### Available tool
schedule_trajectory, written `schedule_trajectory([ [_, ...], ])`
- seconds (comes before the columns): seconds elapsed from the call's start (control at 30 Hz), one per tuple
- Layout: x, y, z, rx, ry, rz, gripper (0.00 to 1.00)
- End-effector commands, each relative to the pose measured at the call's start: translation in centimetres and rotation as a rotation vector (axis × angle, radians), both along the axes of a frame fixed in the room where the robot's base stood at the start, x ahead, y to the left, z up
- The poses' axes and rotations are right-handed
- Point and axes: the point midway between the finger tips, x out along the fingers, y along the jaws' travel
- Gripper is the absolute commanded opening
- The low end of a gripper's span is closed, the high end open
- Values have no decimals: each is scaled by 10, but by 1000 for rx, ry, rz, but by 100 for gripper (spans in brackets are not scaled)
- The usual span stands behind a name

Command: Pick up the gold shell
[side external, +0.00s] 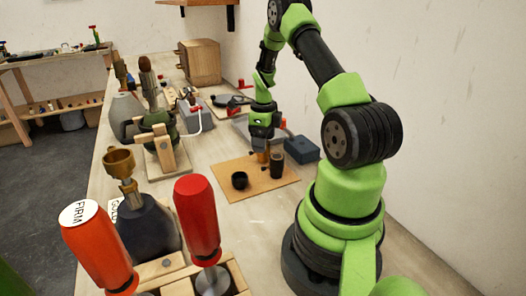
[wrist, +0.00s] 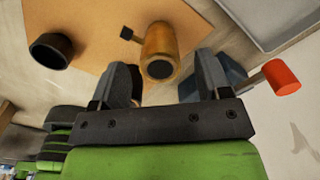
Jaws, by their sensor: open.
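The gold shell (wrist: 159,48) is a brass-coloured cylinder with a dark round opening, seen in the wrist view between my two fingers. A small dark knob (wrist: 126,33) shows at its left side. In the side view the gold shell (side external: 262,157) stands on the tan mat (side external: 230,167), directly below my gripper (side external: 263,142) and partly covered by it. My gripper (wrist: 166,68) is open, with one dark finger to each side of the shell and visible gaps. I cannot tell how far down the fingers reach along it.
A black cup (side external: 240,180) and a taller dark cylinder (side external: 277,165) stand on the mat close by. A blue-grey box (side external: 303,148) is just right of the mat. A red cylinder (wrist: 282,77) and a grey tray (wrist: 277,20) lie to the right in the wrist view.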

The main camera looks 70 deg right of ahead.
Motion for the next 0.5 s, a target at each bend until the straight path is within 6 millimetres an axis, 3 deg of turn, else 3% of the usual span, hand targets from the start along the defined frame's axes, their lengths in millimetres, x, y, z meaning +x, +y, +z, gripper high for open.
schedule_trajectory([
  [0.2,1,0,-33,3,2,2,70],
  [0.5,2,-1,-39,0,0,1,70],
])
